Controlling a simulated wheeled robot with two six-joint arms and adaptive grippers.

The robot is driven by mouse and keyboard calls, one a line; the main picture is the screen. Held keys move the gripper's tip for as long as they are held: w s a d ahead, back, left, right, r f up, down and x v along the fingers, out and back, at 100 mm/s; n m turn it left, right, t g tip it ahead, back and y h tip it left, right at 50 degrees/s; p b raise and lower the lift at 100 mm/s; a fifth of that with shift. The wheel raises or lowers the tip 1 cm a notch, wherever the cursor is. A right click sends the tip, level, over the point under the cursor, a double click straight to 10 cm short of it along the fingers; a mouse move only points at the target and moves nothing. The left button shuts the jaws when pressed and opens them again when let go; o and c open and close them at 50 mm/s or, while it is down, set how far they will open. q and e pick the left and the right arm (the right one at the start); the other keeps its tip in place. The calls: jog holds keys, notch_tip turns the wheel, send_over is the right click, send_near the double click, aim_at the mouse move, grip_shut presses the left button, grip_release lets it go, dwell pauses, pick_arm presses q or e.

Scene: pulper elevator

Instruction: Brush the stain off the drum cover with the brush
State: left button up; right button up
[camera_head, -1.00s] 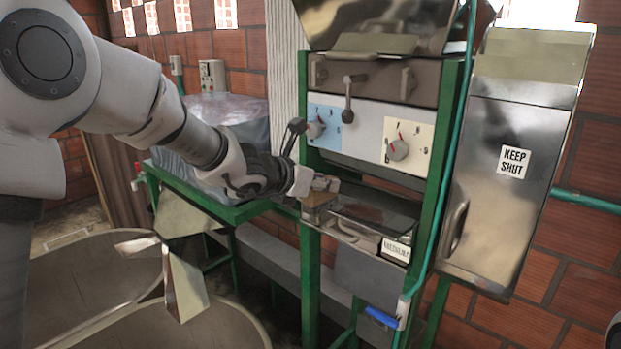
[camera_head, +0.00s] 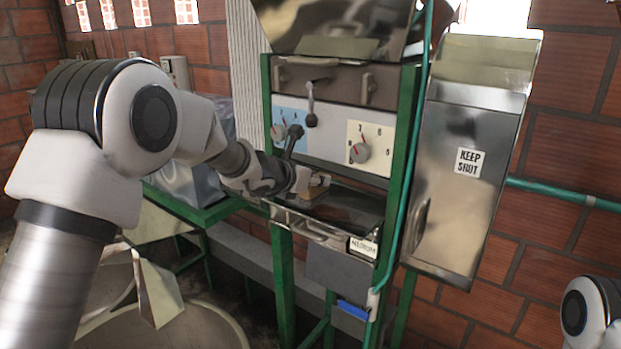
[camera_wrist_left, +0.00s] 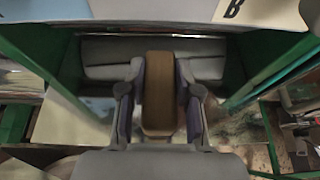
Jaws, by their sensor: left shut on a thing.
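The brush is a brown block (camera_head: 317,190) at the tip of my left gripper (camera_head: 305,182). In the left wrist view the brush (camera_wrist_left: 158,95) stands between the two fingers, which are shut on it. The dark, shiny drum cover (camera_head: 350,212) lies below the control panel in the green frame. The brush is over the left back part of the cover; I cannot tell whether it touches. I cannot make out a stain. My gripper and the brush hide part of the cover. My right gripper is out of view; only a piece of my right arm shows at the lower right.
The panel above has two knobs (camera_head: 359,153) and a lever (camera_head: 311,105). Green posts (camera_head: 281,285) flank the cover. A round basin (camera_head: 205,325) stands at the lower left.

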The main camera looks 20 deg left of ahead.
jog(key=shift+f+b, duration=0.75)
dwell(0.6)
